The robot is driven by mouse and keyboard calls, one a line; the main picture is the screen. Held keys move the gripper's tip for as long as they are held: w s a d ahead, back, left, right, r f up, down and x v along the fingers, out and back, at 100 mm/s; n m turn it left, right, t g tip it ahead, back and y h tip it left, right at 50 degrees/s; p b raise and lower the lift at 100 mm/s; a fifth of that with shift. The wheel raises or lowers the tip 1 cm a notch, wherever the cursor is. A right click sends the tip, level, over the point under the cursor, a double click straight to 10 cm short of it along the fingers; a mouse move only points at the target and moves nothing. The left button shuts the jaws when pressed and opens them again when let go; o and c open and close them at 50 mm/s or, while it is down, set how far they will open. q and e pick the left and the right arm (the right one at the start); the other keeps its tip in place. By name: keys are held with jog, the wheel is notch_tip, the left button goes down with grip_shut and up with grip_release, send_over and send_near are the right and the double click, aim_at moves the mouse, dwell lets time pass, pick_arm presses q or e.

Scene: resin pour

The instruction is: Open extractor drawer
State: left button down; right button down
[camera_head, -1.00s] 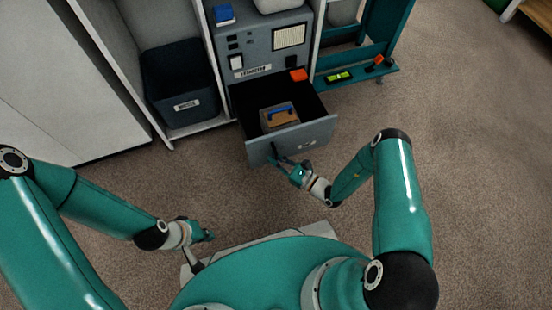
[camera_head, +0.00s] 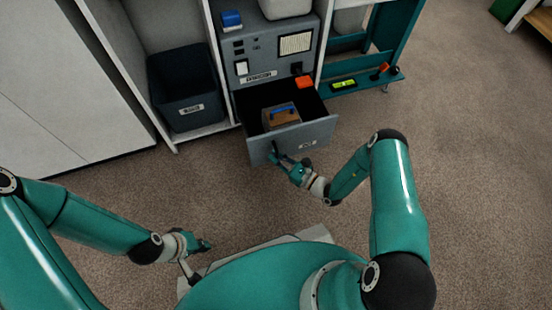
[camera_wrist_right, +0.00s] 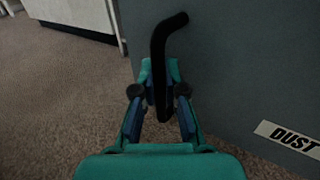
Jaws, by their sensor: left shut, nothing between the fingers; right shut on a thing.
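The grey extractor drawer (camera_head: 310,134) stands pulled out from the grey extractor cabinet (camera_head: 250,44), and its dark inside shows. A brown box with a blue handle (camera_head: 280,118) is inside it. My right gripper (camera_head: 277,160) is at the left part of the drawer front. In the right wrist view my right gripper (camera_wrist_right: 159,100) is shut on the black bent drawer handle (camera_wrist_right: 158,50), next to a label reading "DUST" (camera_wrist_right: 290,138). My left gripper (camera_head: 206,246) is shut and empty, low over the floor at the left, apart from the drawer.
A dark bin (camera_head: 187,88) stands in the shelf left of the cabinet. A teal rack (camera_head: 362,84) stands to the right. Carpet (camera_head: 470,170) is clear at the right.

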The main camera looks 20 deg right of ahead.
jog(key=c, duration=1.2)
grip_release()
jog(key=v, duration=1.2)
jog(key=shift+f, duration=0.1)
